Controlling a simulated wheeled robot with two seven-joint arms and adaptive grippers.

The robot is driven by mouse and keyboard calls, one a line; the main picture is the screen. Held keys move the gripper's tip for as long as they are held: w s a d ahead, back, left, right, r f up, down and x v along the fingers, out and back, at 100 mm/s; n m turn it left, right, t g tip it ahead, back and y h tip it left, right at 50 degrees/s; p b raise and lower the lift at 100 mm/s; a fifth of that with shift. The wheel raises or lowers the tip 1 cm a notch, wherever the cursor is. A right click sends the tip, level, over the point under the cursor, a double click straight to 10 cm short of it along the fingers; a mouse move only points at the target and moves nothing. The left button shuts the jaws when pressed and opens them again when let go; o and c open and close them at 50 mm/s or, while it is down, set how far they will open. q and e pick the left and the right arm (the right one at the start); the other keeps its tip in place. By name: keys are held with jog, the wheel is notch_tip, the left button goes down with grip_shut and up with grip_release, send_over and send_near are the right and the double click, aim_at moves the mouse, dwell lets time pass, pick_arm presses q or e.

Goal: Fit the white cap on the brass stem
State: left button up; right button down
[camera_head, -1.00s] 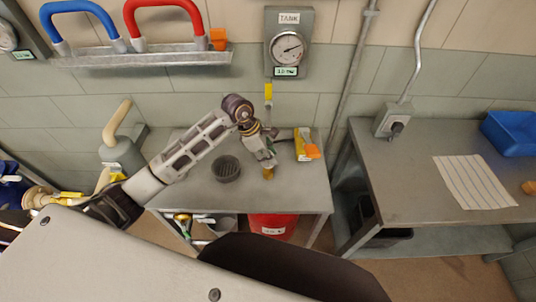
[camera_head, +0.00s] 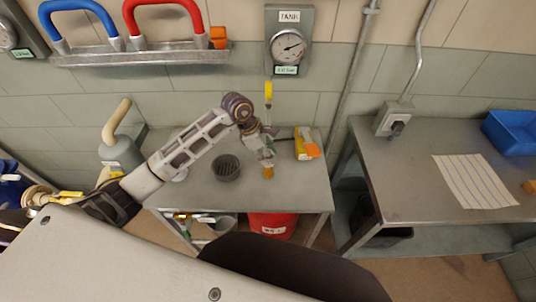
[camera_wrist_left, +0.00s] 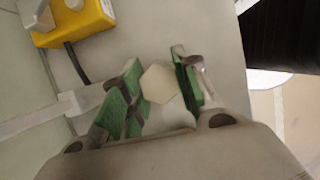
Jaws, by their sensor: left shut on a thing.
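My left gripper (camera_head: 267,159) reaches down over the left metal table, just above the brass stem (camera_head: 268,173), which shows as a small golden piece below the fingertips. In the left wrist view, the green-padded fingers of the gripper (camera_wrist_left: 153,88) are shut on the white cap (camera_wrist_left: 159,84), which shows a pale six-sided face. The cap is hard to make out in the head view. The stem is hidden in the wrist view, so I cannot tell whether cap and stem touch. My right gripper is not in view.
A dark round grooved holder (camera_head: 227,168) sits to the left. A red bucket (camera_head: 272,226) is below the table. The front right tabletop is clear.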

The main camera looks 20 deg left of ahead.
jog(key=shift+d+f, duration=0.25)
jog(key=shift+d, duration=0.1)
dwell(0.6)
pick_arm(q)
jog(key=shift+f+b, duration=0.25)
jog(key=shift+b, duration=0.2)
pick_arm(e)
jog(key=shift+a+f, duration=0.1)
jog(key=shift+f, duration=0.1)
pick_arm(q)
jog(key=shift+f+b, duration=0.45)
jog(key=shift+f, duration=0.3)
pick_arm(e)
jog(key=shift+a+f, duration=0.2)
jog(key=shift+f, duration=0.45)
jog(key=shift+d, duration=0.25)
pick_arm(q)
jog(key=shift+f+b, duration=0.5)
jog(key=shift+b, duration=0.25)
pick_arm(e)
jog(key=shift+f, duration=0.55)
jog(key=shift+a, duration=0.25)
pick_arm(q)
jog(key=shift+f+b, duration=0.25)
jog(key=shift+b, duration=0.1)
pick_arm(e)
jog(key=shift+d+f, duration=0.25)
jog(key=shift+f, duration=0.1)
